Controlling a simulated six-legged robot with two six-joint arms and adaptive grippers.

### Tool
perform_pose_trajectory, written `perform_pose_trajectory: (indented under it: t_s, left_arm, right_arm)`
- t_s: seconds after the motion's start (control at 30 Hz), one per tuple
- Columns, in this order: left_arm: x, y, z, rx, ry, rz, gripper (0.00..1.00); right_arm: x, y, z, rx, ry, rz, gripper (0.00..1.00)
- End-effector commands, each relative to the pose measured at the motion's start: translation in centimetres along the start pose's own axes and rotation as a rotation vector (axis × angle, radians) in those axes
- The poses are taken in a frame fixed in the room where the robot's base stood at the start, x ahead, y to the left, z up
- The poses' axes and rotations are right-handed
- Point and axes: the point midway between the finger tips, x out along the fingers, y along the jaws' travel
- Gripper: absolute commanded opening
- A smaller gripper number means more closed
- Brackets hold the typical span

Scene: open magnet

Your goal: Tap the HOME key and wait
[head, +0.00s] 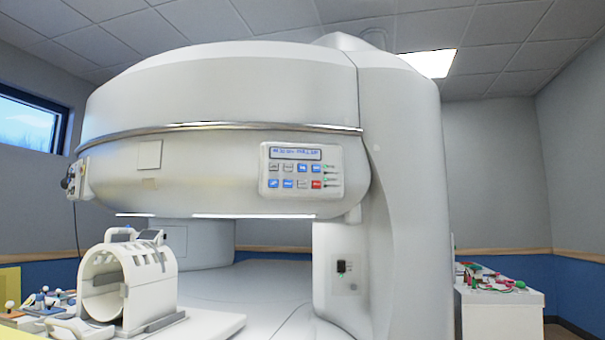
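A control panel (301,170) is on the front of the large white open magnet (225,90), right of its middle. It has a small display (295,153) with dark text on blue, too small to read surely. Below it are two rows of small keys (295,176), some blue, some pale and one red. The key labels are too small to read, so I cannot tell which is HOME. Neither of my grippers shows in the head view.
A white coil (130,285) stands on the patient table (205,328) at lower left. Several small parts (45,302) lie left of it. A white cabinet (500,312) with coloured items (490,278) stands at right. The space before the panel is clear.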

Motion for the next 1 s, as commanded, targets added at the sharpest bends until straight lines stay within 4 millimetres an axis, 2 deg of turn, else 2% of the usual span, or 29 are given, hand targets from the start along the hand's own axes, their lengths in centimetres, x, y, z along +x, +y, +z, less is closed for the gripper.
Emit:
perform_pose_trajectory:
  t_s: [0.13, 0.6, 1.0]
  left_arm:
    - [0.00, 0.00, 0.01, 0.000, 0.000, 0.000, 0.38]
    - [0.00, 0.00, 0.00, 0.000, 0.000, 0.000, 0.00]
    - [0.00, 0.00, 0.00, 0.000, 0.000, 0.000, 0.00]
  right_arm:
    - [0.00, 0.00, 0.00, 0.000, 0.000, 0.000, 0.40]
    - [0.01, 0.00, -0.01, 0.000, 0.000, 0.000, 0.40]
    - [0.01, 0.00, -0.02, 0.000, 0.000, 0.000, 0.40]
